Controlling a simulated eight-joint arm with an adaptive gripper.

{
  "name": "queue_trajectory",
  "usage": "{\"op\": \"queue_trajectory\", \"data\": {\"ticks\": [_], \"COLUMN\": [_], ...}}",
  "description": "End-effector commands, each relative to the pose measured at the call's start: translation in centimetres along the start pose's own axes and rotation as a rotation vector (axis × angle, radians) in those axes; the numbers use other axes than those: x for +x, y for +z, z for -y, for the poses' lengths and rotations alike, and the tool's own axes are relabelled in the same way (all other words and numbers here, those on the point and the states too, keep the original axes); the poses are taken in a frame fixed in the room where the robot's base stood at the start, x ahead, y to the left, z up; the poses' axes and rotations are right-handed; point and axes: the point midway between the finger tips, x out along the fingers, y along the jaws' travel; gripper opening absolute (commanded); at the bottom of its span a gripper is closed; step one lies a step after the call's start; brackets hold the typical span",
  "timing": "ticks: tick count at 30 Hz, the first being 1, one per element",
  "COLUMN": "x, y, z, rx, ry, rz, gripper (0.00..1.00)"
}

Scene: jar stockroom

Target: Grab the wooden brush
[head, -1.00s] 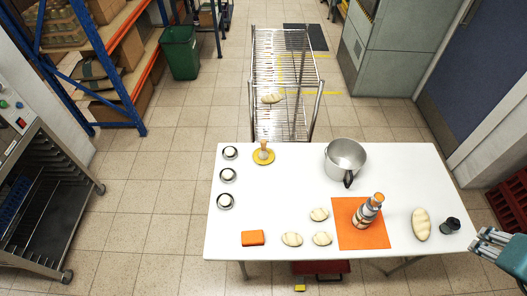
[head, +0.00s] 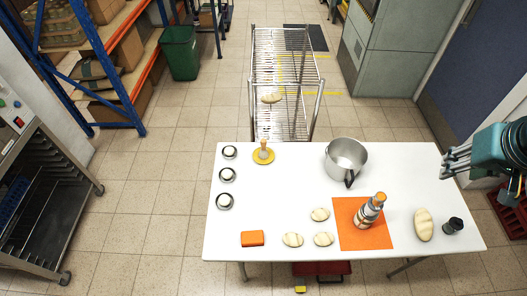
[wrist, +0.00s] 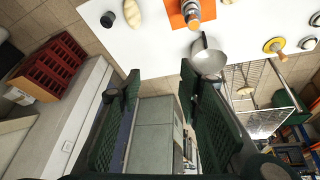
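What looks like the wooden brush (head: 263,150) stands upright at the back left of the white table, a pale wooden handle over a round yellow part. It also shows at the upper right of the wrist view (wrist: 275,46), beyond my fingers. My gripper (head: 445,163) is in the air at the table's right end, far from the brush. In the wrist view, my gripper's two dark fingers (wrist: 160,80) stand wide apart with nothing between them.
The white table (head: 285,200) also holds a steel pot (head: 345,158), a metal flask (head: 368,210) on an orange mat (head: 350,235), several bread loaves (head: 424,225), a dark jar (head: 453,226), an orange block (head: 252,238) and small round bowls (head: 227,175). A wire rack (head: 285,70) stands behind.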

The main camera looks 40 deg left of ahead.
Motion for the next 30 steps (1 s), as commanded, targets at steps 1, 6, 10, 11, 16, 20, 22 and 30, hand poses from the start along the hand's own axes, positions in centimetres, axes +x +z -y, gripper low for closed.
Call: {"op": "queue_trajectory", "data": {"ticks": [1,6,10,11,16,20,22,30], "x": [0.6,2.2,3.6,3.9,5.9,7.5,8.4,12.1], "y": [-0.9,-3.6,-5.4,-5.9,-8.2,-9.8,-10.6,-13.3], "z": [0.7,3.1,5.1,5.5,8.4,10.8,12.2,17.8], "rx": [-0.021,-0.088,-0.139,-0.151,-0.219,-0.273,-0.300,-0.410], "ry": [-0.007,-0.031,-0.049,-0.052,-0.075,-0.092,-0.101,-0.134], "rz": [0.006,0.031,0.050,0.053,0.077,0.095,0.104,0.140], "gripper": [0.35,0.35,0.35,0.35,0.35,0.35,0.35,0.35]}}
